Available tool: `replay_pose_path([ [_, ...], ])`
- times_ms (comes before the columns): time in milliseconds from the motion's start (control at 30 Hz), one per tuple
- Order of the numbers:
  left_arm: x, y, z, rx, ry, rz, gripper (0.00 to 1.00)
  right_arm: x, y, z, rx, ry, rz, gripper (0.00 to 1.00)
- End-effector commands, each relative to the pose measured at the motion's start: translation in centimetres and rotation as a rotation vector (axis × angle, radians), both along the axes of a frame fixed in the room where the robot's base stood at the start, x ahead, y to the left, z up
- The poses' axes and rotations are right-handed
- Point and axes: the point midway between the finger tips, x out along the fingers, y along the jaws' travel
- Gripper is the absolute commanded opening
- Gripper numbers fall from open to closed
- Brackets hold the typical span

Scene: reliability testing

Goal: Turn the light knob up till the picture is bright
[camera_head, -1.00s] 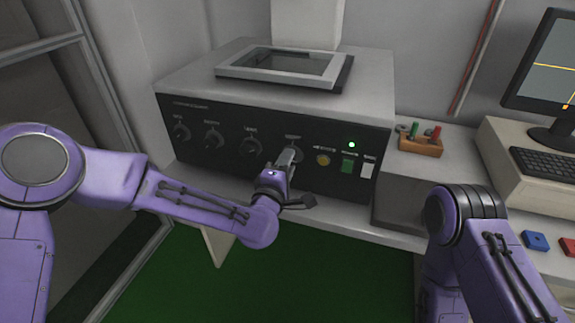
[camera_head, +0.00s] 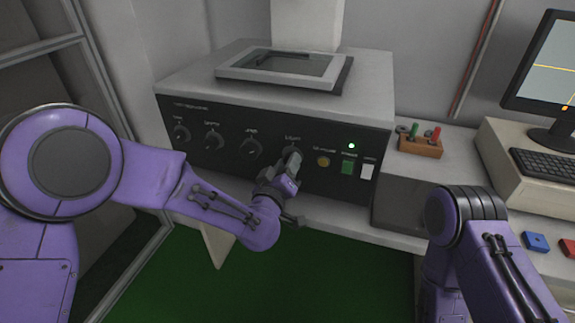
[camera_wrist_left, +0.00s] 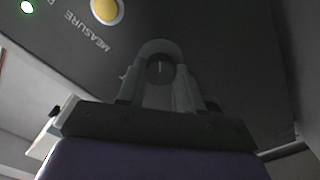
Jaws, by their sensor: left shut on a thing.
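The black panel (camera_head: 225,168) of the machine carries a row of dark round knobs. My left gripper (camera_head: 293,158) is at the rightmost knob (camera_head: 291,149), its fingers closed around it. In the left wrist view the two fingers stand on either side of this round knob (camera_wrist_left: 160,68), which has a short light mark pointing about straight up in that picture. Its label is too blurred to read.
Right of the held knob are a yellow button (camera_head: 323,161), a green button (camera_head: 347,167), a white switch (camera_head: 367,171) and a lit green lamp (camera_head: 351,146). A wooden block (camera_head: 420,147) with coloured pegs stands farther right. A framed window (camera_head: 285,66) is on the machine's top.

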Motion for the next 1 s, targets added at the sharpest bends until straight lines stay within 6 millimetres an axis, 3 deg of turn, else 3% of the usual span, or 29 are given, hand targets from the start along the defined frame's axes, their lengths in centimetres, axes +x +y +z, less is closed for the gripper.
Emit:
replay_pose_path([
  [433, -0.14, -0.08, -0.25, 0.247, -0.074, -0.004, 0.05, 0.00, 0.00, 0.02, 0.000, 0.000, 0.000, 0.00],
  [1000, -0.17, -0.07, -0.33, 0.296, -0.089, -0.004, 0.05, 0.00, 0.00, 0.02, 0.000, 0.000, 0.000, 0.00],
])
